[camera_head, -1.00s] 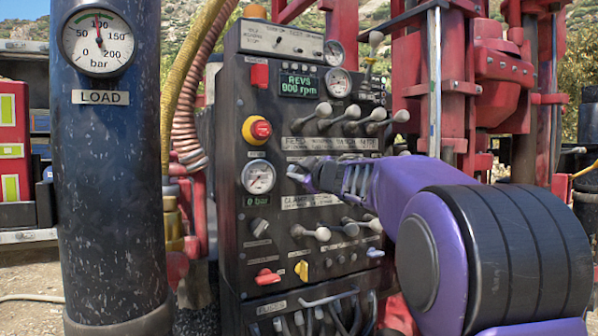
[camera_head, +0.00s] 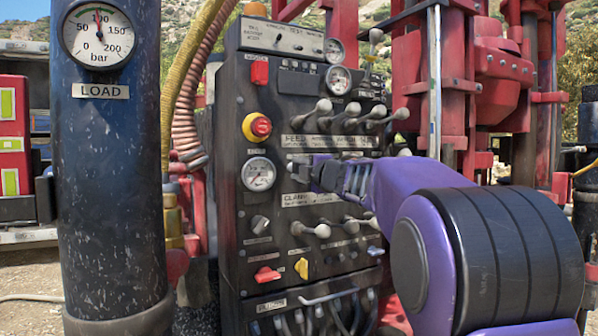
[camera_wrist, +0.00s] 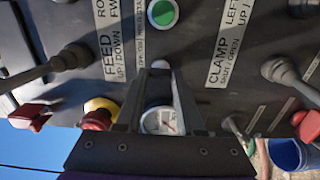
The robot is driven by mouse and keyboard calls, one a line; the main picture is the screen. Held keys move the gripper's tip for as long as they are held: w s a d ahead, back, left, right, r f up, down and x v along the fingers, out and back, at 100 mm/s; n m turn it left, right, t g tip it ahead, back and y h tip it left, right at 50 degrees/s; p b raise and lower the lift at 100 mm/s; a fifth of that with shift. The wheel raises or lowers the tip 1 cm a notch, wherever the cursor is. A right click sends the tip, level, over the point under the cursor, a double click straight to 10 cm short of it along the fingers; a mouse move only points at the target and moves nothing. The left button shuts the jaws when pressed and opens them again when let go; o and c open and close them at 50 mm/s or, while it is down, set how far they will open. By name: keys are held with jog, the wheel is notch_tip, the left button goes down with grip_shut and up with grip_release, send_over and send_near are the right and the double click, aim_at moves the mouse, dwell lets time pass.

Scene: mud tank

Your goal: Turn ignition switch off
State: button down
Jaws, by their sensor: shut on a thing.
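The dark control panel (camera_head: 285,190) fills the middle of the head view. My gripper (camera_head: 292,165) is at its face, between the FEED levers and the CLAMP row. In the wrist view my gripper (camera_wrist: 160,70) is shut on a small pale-ended switch (camera_wrist: 160,64), which I take for the ignition switch. The fingers cover most of it, so its angle and label cannot be read. The upper display (camera_head: 298,84) is dark. No number shows below the round gauge (camera_head: 258,174).
Feed levers (camera_head: 351,110) stick out above my gripper and clamp levers (camera_head: 322,231) below it. A red emergency stop (camera_head: 261,127) on yellow is close to the left. A green button (camera_wrist: 162,13) shows in the wrist view. A blue-black column (camera_head: 110,190) stands left.

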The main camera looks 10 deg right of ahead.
jog(key=shift+n, duration=0.4)
jog(key=c, duration=0.5)
grip_release()
